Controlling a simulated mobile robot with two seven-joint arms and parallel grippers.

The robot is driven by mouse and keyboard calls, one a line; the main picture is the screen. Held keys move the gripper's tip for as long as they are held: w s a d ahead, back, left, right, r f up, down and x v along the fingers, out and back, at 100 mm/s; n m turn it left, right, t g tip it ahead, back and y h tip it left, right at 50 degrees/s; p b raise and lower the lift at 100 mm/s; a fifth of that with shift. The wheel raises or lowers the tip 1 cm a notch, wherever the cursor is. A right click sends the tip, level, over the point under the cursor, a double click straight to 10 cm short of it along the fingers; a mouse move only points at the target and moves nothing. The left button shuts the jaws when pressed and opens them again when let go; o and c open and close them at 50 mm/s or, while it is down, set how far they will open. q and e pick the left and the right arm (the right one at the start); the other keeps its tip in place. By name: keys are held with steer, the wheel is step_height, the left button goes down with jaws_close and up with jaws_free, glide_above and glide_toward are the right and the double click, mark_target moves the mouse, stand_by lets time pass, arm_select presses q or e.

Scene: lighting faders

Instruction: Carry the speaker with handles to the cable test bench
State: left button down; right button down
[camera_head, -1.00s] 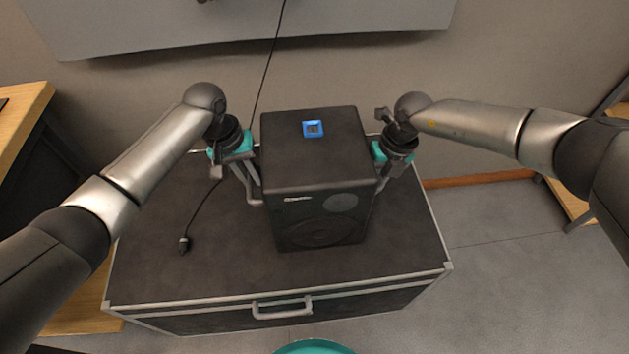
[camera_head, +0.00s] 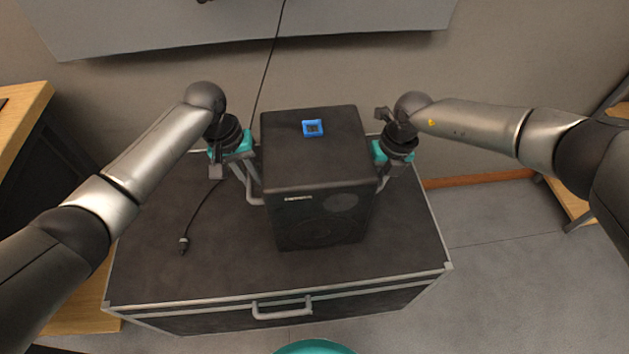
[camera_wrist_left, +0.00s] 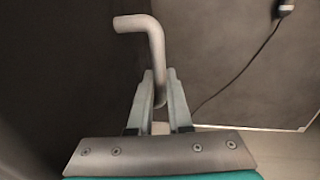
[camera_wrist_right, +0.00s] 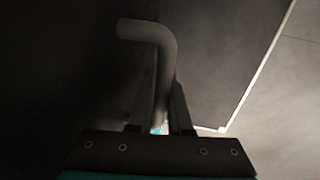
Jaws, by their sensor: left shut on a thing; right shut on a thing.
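The black speaker (camera_head: 315,150) stands upright over the dark flight case, with a small blue-framed square on its top. I cannot tell whether its base touches the case. A grey bar handle sticks out on each side. My left gripper (camera_head: 246,180) is shut on the left handle, which shows between its fingers in the left wrist view (camera_wrist_left: 150,38). My right gripper (camera_head: 384,182) is shut on the right handle, which shows dimly in the right wrist view (camera_wrist_right: 150,35). The cable test bench cannot be made out for certain.
The dark flight case (camera_head: 150,270) has metal edges and a front handle. A black cable with a plug (camera_head: 184,243) lies on its left part. Wooden-topped tables stand at the left (camera_head: 22,115) and right edges. A wall is close behind; grey floor (camera_head: 520,260) is free at right.

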arm_select(q)
steer(key=shift+w+r, duration=0.1)
steer(key=shift+r, duration=0.15)
arm_select(e)
steer(key=shift+w+r, duration=0.1)
steer(key=shift+r, duration=0.15)
